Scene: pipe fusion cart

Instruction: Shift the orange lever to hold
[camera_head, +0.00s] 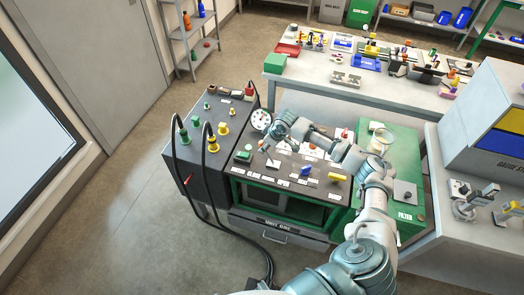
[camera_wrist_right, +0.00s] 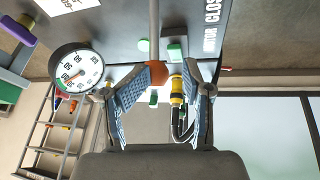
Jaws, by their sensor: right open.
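The orange lever (camera_wrist_right: 158,74) shows in the right wrist view as an orange knob on a grey shaft. My right gripper (camera_wrist_right: 172,70) is open, with its blue-padded fingers on either side of the knob. The knob lies close to the left finger's tip in that view; I cannot tell if they touch. In the head view my right gripper (camera_head: 277,130) is over the back left of the dark control panel (camera_head: 312,172). The lever is not clear there. My left gripper is not in view.
A round white gauge (camera_wrist_right: 76,69) stands close beside the left finger; it also shows in the head view (camera_head: 261,120). A green button (camera_wrist_right: 175,50) and a yellow connector (camera_wrist_right: 178,92) are near the fingers. Black cables (camera_head: 205,160) arch at the panel's left.

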